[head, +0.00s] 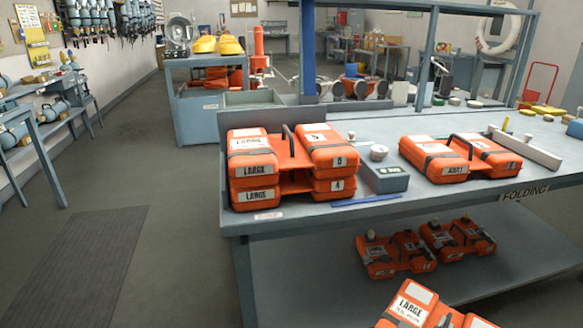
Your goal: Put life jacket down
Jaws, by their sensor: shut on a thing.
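An orange life jacket (413,303) with a white LARGE label shows at the bottom edge, in front of the table. It is cut off by the frame, and what bears it is hidden. Two more orange life jackets, an upper one (251,152) and a lower one (257,196), are stacked at the table's left front corner. Another orange life jacket (450,171) lies flat on the table (440,203) to the right. My gripper is not in view.
A grey box (386,178) and a blue strip (366,201) lie between the stack and the right jacket. A tan strip (524,147) lies farther right. Two life jackets (396,254) (458,240) lie on the lower shelf (320,285). Bare tabletop shows along the front edge.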

